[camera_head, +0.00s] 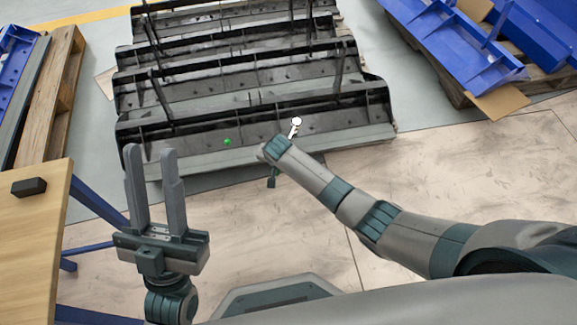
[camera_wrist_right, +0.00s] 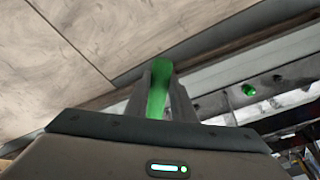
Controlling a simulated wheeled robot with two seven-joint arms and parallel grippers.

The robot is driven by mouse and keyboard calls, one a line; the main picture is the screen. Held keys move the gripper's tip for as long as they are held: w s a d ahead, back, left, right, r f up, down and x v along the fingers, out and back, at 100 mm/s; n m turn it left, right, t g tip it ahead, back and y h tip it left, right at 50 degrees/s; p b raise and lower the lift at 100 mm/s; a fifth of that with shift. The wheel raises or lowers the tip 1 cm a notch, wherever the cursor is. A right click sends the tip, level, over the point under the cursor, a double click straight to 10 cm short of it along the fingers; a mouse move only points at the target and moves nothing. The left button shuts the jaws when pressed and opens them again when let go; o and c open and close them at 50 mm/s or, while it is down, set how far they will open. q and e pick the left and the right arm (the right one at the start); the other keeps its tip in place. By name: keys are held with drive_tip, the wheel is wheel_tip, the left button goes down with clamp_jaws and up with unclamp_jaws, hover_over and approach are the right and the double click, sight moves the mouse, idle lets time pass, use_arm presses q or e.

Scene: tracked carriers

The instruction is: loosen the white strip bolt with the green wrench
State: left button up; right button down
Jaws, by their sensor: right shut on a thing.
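My right gripper (camera_wrist_right: 160,82) is shut on the green wrench (camera_wrist_right: 157,88), whose green handle shows between the fingers in the right wrist view. In the head view my right arm reaches in from the right, its hand at the near carrier's front edge. A small green bolt (camera_head: 227,141) sits on the near carrier (camera_head: 190,130), left of the hand. My left gripper (camera_head: 152,155) is open and empty.
Several more black carriers stand in rows behind the near one. A wooden table (camera_head: 35,225) with a small black block (camera_head: 29,187) is at the left. Blue parts (camera_head: 455,45) lie on a pallet at the upper right. The floor in front is bare.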

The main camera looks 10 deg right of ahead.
drive_tip(key=shift+w+a+r+m, duration=0.15)
drive_tip(key=shift+w+a+m, duration=0.3)
drive_tip(key=shift+a, duration=0.2)
drive_tip(key=shift+w+a+r+m, duration=0.1)
drive_tip(key=shift+w+a+m, duration=0.2)
drive_tip(key=shift+a+m, duration=0.3)
drive_tip(key=shift+w+f, duration=0.15)
drive_tip(key=shift+f, duration=0.5)
idle(1.4)
drive_tip(key=shift+a+r, duration=0.1)
idle(0.7)
drive_tip(key=shift+x, duration=0.95)
idle(3.0)
